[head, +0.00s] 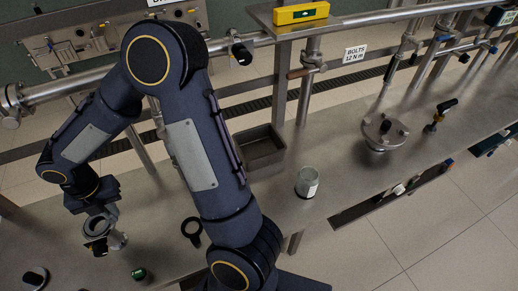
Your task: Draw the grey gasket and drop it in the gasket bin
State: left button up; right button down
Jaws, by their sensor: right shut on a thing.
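My right arm rises from the bottom middle and bends down to the left. My right gripper (97,238) is at the lower left, shut on a small pale grey piece that looks like the grey gasket (96,225). The piece is partly hidden by the fingers. A steel fitting (119,240) stands on the bench right beside the gripper; I cannot tell whether the piece touches it. A dark grey open box (260,152), which may be the gasket bin, sits on the bench right of my arm and looks empty. My left gripper is not in view.
Pipes and a shelf with a yellow level (301,13) are behind.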

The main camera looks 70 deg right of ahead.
jog(key=shift+r+p, duration=2.2)
jog(key=shift+r, duration=0.3)
